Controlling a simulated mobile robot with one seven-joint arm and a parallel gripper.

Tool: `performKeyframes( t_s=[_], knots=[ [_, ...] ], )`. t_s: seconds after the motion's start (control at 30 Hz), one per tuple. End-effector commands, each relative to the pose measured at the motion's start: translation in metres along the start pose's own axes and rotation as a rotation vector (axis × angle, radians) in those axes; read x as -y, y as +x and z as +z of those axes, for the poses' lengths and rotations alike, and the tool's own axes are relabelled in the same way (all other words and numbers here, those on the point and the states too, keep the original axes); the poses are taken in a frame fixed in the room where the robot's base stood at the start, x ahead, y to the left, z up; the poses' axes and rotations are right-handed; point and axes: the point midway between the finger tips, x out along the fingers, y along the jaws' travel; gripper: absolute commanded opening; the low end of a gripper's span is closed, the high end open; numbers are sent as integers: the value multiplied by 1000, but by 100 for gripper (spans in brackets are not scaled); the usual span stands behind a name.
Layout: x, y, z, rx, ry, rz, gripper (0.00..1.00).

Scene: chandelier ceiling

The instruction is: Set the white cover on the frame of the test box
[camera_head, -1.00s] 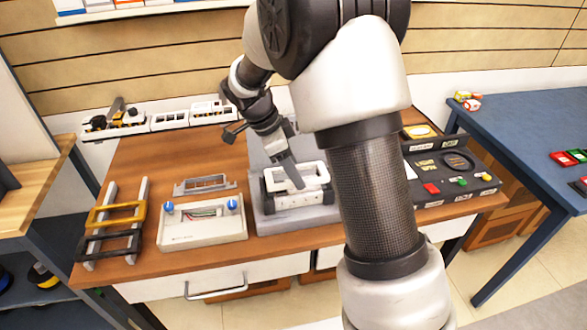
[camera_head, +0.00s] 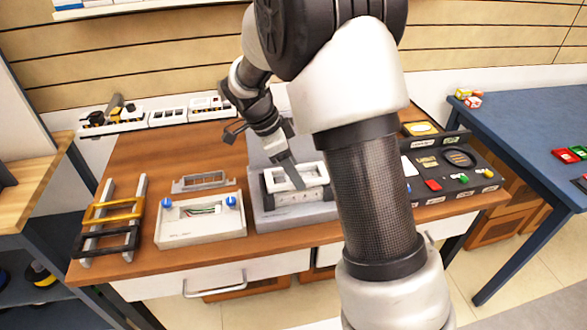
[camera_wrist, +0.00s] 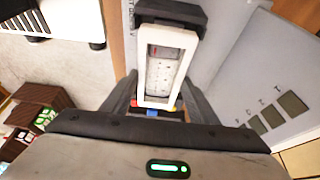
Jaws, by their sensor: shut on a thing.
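The white cover (camera_head: 309,171) is a rectangular frame with a long window, and it also shows in the wrist view (camera_wrist: 186,68). My gripper (camera_head: 294,176) is shut on it; in the wrist view the dark fingers of my gripper (camera_wrist: 160,97) stand on both sides of its near end. The test box (camera_head: 291,197) has a dark frame and a pale front with small marks. It lies under the cover on a grey base. I cannot tell whether the cover touches the frame. My arm hides the box's right side.
A white box with blue knobs (camera_head: 202,229) and a grey bracket (camera_head: 200,181) stand to the left. A rack with yellow and black frames (camera_head: 112,212) is at the far left. A dark panel (camera_head: 455,170) lies right of my arm. White trays (camera_head: 168,117) line the back.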

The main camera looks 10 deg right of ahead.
Motion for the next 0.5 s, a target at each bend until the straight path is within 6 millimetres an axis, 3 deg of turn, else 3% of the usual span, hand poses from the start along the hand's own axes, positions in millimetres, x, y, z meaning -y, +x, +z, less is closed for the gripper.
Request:
performKeyframes(
  t_s=[0.5],
  knots=[
    [0, 5, 3, 0, 0, 0, 29]
  ],
)
